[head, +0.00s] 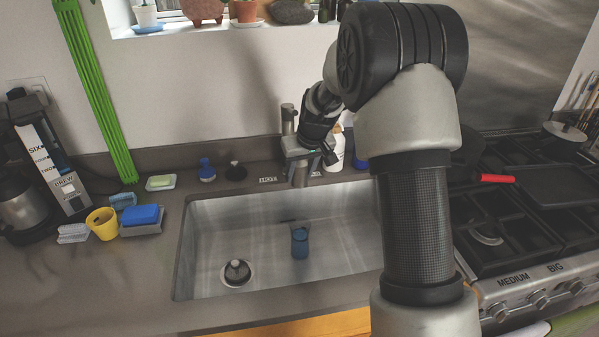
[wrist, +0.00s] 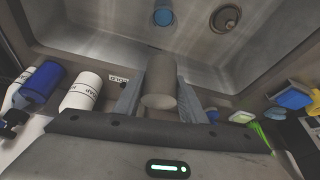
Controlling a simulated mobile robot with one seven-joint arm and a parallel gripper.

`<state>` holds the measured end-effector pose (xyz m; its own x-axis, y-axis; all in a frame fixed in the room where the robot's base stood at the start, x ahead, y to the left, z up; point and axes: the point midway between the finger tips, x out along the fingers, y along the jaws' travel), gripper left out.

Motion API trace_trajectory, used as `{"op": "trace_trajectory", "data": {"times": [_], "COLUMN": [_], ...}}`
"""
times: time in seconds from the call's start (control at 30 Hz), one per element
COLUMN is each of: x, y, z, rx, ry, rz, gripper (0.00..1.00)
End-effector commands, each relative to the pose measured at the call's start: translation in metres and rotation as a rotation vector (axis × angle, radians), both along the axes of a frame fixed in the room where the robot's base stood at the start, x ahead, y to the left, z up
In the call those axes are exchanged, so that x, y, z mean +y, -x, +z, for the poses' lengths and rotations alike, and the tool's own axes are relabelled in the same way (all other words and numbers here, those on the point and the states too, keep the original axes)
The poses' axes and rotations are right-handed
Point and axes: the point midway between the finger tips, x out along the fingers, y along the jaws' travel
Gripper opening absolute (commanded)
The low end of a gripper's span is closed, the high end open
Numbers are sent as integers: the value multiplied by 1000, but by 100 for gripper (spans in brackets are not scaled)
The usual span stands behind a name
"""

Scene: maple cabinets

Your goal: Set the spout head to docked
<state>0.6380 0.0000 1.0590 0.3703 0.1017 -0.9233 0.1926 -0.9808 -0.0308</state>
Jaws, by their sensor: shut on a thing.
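The spout head is a grey metal cylinder between my gripper's fingers; it shows in the wrist view (wrist: 160,78), pointing out over the sink. In the head view its lower end (head: 300,178) hangs below my gripper (head: 300,158) at the sink's back edge. My gripper is shut on it, with a finger on each side in the wrist view (wrist: 160,100). The faucet body (head: 288,118) stands upright just behind my gripper. Whether the spout head touches its seat is hidden by my gripper.
The steel sink (head: 205,260) holds a blue cup (head: 300,243) and a drain strainer (head: 237,272). A white soap bottle (wrist: 84,92) and a blue bottle (wrist: 42,80) stand close beside my gripper. Sponges (head: 141,215) and a yellow cup (head: 102,223) are left. A stove (head: 520,230) is right.

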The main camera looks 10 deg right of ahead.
Motion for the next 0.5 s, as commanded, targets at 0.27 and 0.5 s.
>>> {"op": "trace_trajectory", "data": {"times": [0.27,0.5], "x": [0,0], "y": [-6,-12], "z": [37,72], "rx": [-4,-3], "ry": [1,-1], "rz": [0,0], "gripper": [0,0]}}
